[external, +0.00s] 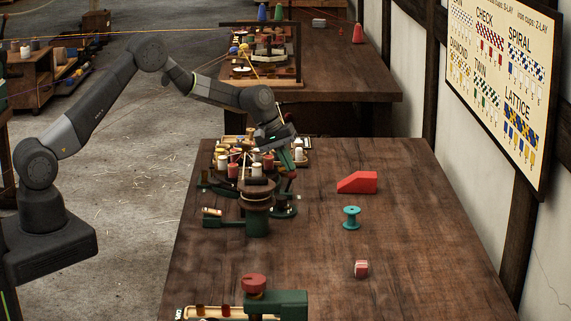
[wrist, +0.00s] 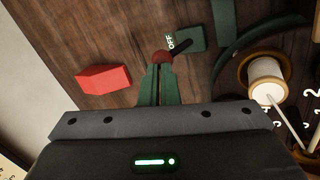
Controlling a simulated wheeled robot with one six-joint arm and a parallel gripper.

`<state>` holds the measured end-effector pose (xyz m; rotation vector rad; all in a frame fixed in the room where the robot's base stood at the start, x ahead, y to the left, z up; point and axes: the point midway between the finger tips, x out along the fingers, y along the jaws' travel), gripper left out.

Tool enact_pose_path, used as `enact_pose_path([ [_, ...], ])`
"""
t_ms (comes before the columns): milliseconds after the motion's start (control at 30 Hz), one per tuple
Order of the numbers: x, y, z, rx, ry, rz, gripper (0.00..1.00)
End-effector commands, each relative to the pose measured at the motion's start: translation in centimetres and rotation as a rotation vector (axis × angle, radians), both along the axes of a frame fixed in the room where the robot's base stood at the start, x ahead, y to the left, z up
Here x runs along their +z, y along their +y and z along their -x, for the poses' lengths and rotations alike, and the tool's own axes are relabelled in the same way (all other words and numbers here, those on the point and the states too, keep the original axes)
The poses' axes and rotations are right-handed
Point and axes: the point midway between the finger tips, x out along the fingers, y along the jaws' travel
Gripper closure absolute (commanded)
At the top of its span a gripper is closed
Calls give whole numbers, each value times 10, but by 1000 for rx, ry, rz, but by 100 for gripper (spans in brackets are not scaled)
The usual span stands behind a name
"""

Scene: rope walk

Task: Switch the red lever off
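The red lever has a round red knob (wrist: 161,57) on a dark rod that slants up and right over a green base (wrist: 190,39) in the wrist view. White lettering reading OFF (wrist: 170,41) is beside this base. In the external view the lever's knob (external: 292,175) is at the right side of the braiding machine (external: 257,196). My gripper (wrist: 160,68) has its two green fingers close together, with only a thin gap, and its tips are at the knob. It also shows in the external view (external: 290,163), just above the knob. Whether the tips touch the knob is unclear.
A red wedge block (external: 358,182) lies right of the machine, with a teal spool (external: 351,217) and a small red-and-white block (external: 361,268) nearer. A green device with a red knob (external: 253,283) is at the front. Several bobbins crowd the machine.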

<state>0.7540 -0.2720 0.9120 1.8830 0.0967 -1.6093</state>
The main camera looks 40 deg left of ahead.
Motion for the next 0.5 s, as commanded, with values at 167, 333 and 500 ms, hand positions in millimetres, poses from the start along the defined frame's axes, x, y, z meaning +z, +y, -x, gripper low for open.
enact_pose_path([
  [167,3,-1,0,0,1,0,100],
  [333,25,-3,-4,-1,0,0,100],
  [500,56,-6,-11,-1,-1,1,100],
])
